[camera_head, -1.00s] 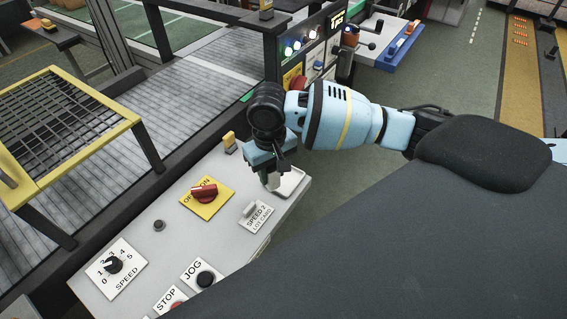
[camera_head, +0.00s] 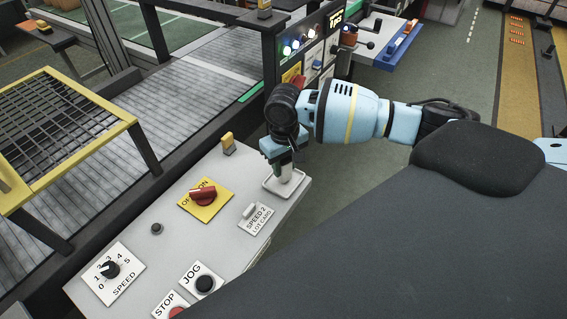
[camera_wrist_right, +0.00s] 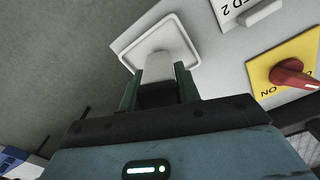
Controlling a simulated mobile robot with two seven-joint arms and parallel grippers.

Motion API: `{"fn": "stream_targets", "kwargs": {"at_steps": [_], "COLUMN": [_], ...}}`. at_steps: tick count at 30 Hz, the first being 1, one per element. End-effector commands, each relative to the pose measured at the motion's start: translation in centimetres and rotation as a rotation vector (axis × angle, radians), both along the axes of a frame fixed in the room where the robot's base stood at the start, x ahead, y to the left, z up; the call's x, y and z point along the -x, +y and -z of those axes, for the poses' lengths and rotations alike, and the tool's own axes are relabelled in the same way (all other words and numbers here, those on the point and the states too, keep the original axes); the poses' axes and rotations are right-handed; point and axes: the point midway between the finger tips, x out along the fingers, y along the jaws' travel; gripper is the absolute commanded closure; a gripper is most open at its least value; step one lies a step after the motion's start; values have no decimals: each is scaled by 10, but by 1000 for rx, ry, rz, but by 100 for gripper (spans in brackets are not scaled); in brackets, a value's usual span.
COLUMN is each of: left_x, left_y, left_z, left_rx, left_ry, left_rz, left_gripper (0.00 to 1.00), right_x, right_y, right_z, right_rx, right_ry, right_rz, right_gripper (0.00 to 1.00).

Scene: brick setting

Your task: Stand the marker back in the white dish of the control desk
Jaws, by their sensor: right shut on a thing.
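The marker (camera_wrist_right: 158,66) also shows between the two green fingers in the right wrist view. Its lower end is over the white dish (camera_head: 270,185), a shallow, square, rimmed tray at the far right corner of the control desk. The dish (camera_wrist_right: 186,36) is just past the fingertips in the right wrist view. I cannot tell whether the marker touches the dish floor. The upper part of the marker is hidden by the gripper. My left gripper is not in view.
The control desk (camera_head: 130,235) carries a red rotary switch (camera_head: 203,195) on a yellow plate, a speed dial (camera_head: 111,269) and a black jog button (camera_head: 204,284). A small yellow-topped block (camera_head: 228,145) stands at its back edge. A conveyor (camera_head: 110,130) runs behind.

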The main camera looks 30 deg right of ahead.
Motion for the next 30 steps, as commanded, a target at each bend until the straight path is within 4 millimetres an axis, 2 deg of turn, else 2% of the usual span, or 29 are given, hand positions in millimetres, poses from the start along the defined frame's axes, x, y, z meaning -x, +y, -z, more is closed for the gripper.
{"fn": "stream_targets", "kwargs": {"at_steps": [10, 11, 16, 26, 30], "left_x": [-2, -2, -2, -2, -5], "left_y": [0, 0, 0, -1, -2], "left_z": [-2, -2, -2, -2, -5], "left_rx": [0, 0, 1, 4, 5], "left_ry": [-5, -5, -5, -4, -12], "left_rz": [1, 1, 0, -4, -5], "left_gripper": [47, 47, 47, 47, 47], "right_x": [-1, -1, 0, -1, -1], "right_y": [0, 0, 0, 0, 0], "right_z": [1, 2, 2, -1, -16], "right_rx": [0, 0, 0, 0, 0], "right_ry": [-3, -3, -2, -3, -4], "right_rz": [0, -1, -1, 0, 0], "right_gripper": [82, 66, 46, 46, 46]}}
